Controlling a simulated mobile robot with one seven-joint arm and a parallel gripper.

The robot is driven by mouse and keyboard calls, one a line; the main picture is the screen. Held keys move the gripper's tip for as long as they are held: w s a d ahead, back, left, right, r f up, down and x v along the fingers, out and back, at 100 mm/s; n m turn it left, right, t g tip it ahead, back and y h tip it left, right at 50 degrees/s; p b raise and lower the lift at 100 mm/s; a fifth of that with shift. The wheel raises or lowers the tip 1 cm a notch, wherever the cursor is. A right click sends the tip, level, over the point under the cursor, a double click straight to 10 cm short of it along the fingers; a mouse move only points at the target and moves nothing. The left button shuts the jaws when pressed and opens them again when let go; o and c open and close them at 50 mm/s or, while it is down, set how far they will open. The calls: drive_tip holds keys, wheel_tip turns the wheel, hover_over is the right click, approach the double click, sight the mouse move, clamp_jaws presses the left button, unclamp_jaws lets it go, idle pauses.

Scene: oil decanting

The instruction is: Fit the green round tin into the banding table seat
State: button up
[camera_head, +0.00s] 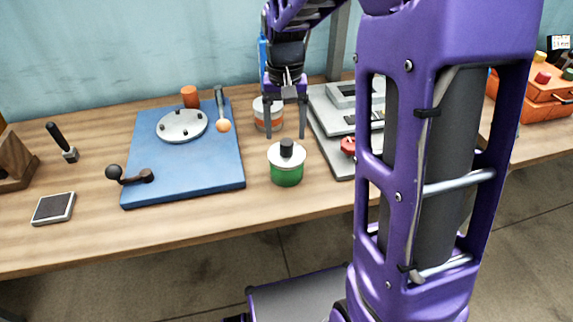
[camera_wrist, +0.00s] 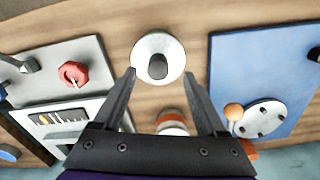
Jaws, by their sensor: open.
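The green round tin (camera_head: 286,175) stands upright on the wooden table, with a pale lid and a black knob. In the wrist view its lid and knob (camera_wrist: 148,50) are seen from above, just beyond my fingertips. My gripper (camera_head: 285,135) is open and empty, pointing down above and behind the tin, apart from it. In the wrist view its two fingers (camera_wrist: 159,76) are spread towards both sides of the lid. The banding table seat appears to be the pale round disc with dark pegs (camera_head: 182,125) on the blue board; it also shows in the wrist view (camera_wrist: 262,118).
The blue board (camera_head: 185,170) lies left of the tin, with a black-knobbed crank (camera_head: 132,174) and an orange-ended lever (camera_head: 222,112). An orange-and-white tin (camera_head: 267,115) stands behind the green tin. A grey panel (camera_head: 335,140) lies to the right. Bare wood is in front.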

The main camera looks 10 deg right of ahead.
sight(287, 142)
wheel_tip(287, 142, down, 5)
drive_tip(key=shift+w+d+r+b, duration=0.1)
drive_tip(key=shift+d+b, duration=0.05)
drive_tip(key=shift+b, duration=0.15)
clamp_jaws()
idle(1.3)
